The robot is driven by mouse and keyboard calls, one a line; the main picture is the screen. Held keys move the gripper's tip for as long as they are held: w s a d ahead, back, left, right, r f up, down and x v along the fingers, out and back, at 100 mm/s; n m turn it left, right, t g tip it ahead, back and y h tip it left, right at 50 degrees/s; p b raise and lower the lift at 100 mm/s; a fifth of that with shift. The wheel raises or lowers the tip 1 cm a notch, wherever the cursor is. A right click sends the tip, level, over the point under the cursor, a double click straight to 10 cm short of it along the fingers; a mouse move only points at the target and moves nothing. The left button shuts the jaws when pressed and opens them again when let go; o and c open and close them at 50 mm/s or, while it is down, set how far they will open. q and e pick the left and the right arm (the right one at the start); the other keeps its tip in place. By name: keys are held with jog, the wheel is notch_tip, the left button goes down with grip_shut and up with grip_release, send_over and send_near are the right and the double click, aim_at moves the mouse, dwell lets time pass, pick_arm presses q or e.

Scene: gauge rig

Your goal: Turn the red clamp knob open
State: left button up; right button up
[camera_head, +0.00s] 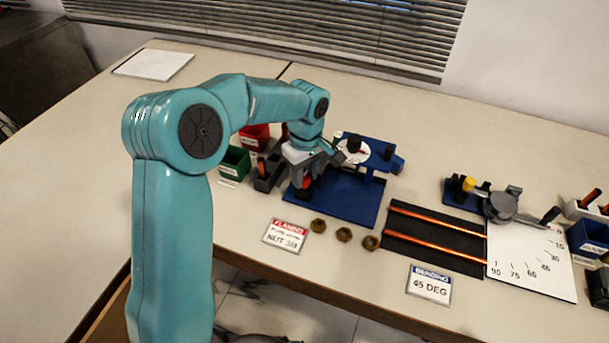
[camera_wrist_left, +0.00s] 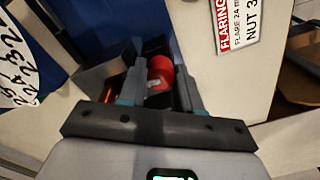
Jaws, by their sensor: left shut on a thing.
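The red clamp knob (camera_wrist_left: 160,72) shows between the two fingers of my left gripper (camera_wrist_left: 161,84) in the left wrist view. The fingers are shut on it, one on each side. In the head view my left gripper (camera_head: 304,176) reaches down at the left end of the blue flaring rig (camera_head: 345,205), and a bit of the red knob (camera_head: 305,184) shows below it. The rig has a white round dial (camera_head: 362,151) on a raised blue part. My gripper hides much of the clamp. My right gripper is in neither view.
A green bin (camera_head: 235,163) and a red bin (camera_head: 254,138) stand left of the rig. Several brass nuts (camera_head: 344,234) and a flaring sign (camera_head: 286,236) lie in front. A black mat (camera_head: 432,246) with copper tubes and a bending tool (camera_head: 503,206) are to the right.

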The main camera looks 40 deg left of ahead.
pick_arm(q)
jog(key=shift+a+r+n, duration=0.15)
jog(key=shift+n, duration=0.45)
jog(key=o, duration=1)
jog(key=shift+o, duration=0.2)
